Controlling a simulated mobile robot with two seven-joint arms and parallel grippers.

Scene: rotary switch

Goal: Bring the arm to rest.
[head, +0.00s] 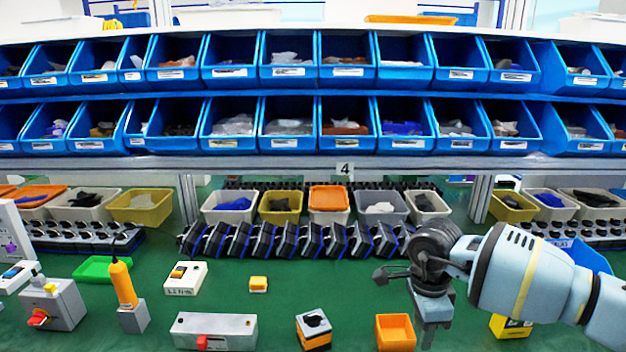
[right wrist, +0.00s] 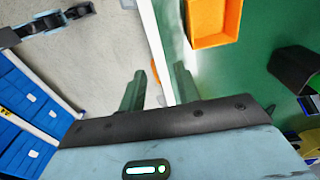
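My right arm comes in from the right in the head view. Its gripper (head: 428,338) points down at the front right of the green table, just right of a small orange bin. In the right wrist view the two fingers of this gripper (right wrist: 157,80) stand apart with nothing between them. A small switch box with a dark top and an orange lower part (head: 314,328) stands at the front middle, apart from the gripper. A grey box with a red rotary knob (head: 52,304) stands at the front left. My left gripper is not in view.
The orange bin (head: 396,318) is close beside the right gripper; it also shows in the right wrist view (right wrist: 229,38). A yellow box (head: 508,327) lies under the right arm. A row of black switches (head: 300,240) and blue shelf bins (head: 290,122) stand behind. The green surface (head: 275,312) has free patches.

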